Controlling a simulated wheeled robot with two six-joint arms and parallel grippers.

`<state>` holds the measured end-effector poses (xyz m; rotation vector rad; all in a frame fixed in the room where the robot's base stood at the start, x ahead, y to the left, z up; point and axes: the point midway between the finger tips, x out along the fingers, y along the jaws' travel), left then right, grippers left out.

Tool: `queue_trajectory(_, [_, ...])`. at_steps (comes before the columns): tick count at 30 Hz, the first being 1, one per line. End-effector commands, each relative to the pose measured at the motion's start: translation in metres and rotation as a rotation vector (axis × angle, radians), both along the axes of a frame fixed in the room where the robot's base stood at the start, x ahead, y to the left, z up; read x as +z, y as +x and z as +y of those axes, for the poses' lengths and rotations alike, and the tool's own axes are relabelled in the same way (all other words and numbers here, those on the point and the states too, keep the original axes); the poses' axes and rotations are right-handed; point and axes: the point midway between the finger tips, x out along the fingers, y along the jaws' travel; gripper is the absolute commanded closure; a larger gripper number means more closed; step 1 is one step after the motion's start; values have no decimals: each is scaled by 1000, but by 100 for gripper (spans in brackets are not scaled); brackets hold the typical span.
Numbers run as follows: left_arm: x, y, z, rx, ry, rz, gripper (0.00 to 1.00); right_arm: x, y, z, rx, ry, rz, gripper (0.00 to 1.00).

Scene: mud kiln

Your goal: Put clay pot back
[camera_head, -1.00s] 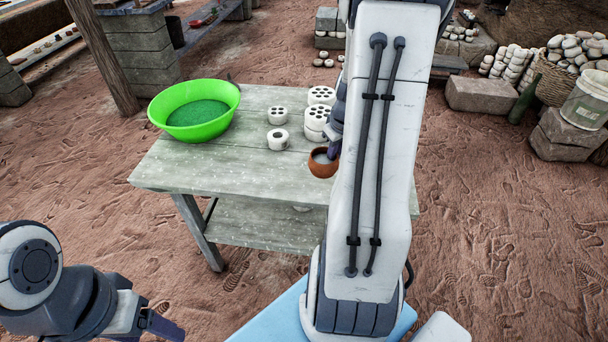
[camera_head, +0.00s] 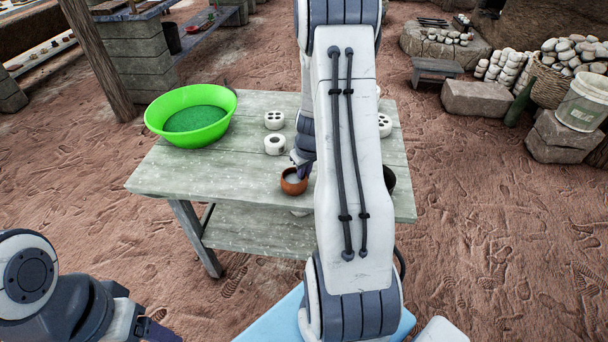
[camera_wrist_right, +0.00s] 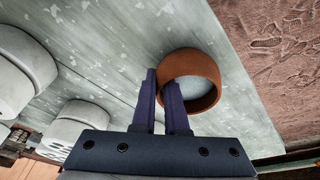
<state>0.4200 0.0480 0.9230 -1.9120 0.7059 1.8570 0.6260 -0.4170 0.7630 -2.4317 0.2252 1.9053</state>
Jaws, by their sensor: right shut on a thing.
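The clay pot (camera_head: 290,186) is small, round and orange-brown, with a pale inside. It is at the front part of the wooden table, left of my right arm. My right gripper (camera_head: 303,170) is shut on its wall. In the right wrist view, the gripper (camera_wrist_right: 160,80) has one finger outside the pot (camera_wrist_right: 206,62) and one inside its mouth. I cannot tell whether the pot touches the tabletop. My left gripper (camera_head: 158,330) is low at the left, away from the table; its fingers are too cut off to read.
A dark vessel (camera_head: 389,179) is partly hidden behind my right arm. The tabletop's front left is clear.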

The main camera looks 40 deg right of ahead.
Motion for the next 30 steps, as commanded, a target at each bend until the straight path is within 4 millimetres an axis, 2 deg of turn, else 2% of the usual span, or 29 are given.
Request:
queue_trajectory(5, [-5, 0, 0, 0, 0, 0, 30, -3, 0, 0, 0, 0, -1, 100])
queue_trajectory(6, [-5, 0, 0, 0, 0, 0, 30, -4, 0, 0, 0, 0, 0, 85])
queue_trajectory(8, [-3, 0, 0, 0, 0, 0, 30, -3, 0, 0, 0, 0, 0, 62])
queue_trajectory(9, [-3, 0, 0, 0, 0, 0, 30, -3, 0, 0, 0, 1, 0, 59])
queue_trajectory(17, [-3, 0, 0, 0, 0, 0, 30, -2, 0, 0, 1, 1, 1, 59])
queue_trajectory(21, [3, 0, 0, 0, 0, 0, 30, 5, 0, 0, 1, 0, 0, 59])
queue_trajectory(23, [5, 0, 0, 0, 0, 0, 30, 13, -2, 1, 3, -1, -2, 59])
queue_trajectory(30, [17, 0, 0, 0, 0, 0, 30, 64, -14, 5, 1, -4, -4, 59])
